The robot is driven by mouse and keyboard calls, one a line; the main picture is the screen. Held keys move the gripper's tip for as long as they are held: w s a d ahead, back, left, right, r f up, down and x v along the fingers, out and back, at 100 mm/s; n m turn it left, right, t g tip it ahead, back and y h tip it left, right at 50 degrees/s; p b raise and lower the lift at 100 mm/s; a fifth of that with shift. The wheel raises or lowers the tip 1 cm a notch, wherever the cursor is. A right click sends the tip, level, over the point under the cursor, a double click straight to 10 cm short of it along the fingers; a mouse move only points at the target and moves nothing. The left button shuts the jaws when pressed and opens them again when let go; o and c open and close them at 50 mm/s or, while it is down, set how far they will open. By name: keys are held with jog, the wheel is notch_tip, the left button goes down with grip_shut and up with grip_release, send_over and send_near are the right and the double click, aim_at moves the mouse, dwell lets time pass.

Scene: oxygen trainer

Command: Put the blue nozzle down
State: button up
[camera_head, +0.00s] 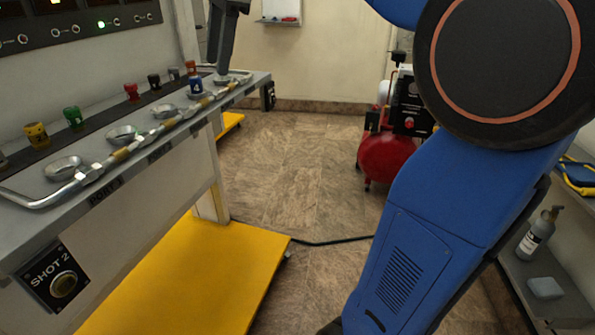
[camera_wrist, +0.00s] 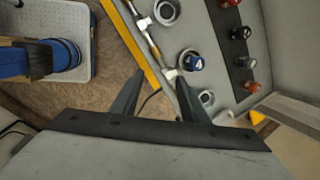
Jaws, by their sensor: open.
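The blue nozzle (camera_head: 195,86) stands upright at one of the round metal cups on the grey bench ledge (camera_head: 262,79). In the wrist view the blue nozzle (camera_wrist: 195,63) shows a white mark on top, and the cup's rim shows around part of it. I cannot tell how deep it sits. My gripper (camera_head: 222,72) is just beyond and above the nozzle at the far end of the ledge. In the wrist view the fingers of my gripper (camera_wrist: 160,85) are spread apart with nothing between them. The nozzle lies past the right fingertip, clear of both fingers.
Several other nozzles, including a red one (camera_head: 131,92) and a green one (camera_head: 73,118), stand on a dark strip behind the cups. A metal pipe (camera_head: 118,155) runs along the ledge front.

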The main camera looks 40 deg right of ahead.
jog(key=s+d+f+n+t+h, duration=0.1)
jog(key=s+f+n, duration=0.8)
jog(key=f, duration=0.7)
jog(key=s+d+f+n+t+h, duration=0.1)
jog(key=s+d+f+n, duration=0.1)
jog(key=s+f+n, duration=0.7)
jog(key=s+f, duration=0.6)
jog(key=f, duration=0.1)
jog(key=shift+d+f, duration=0.15)
jog(key=shift+d, duration=0.1)
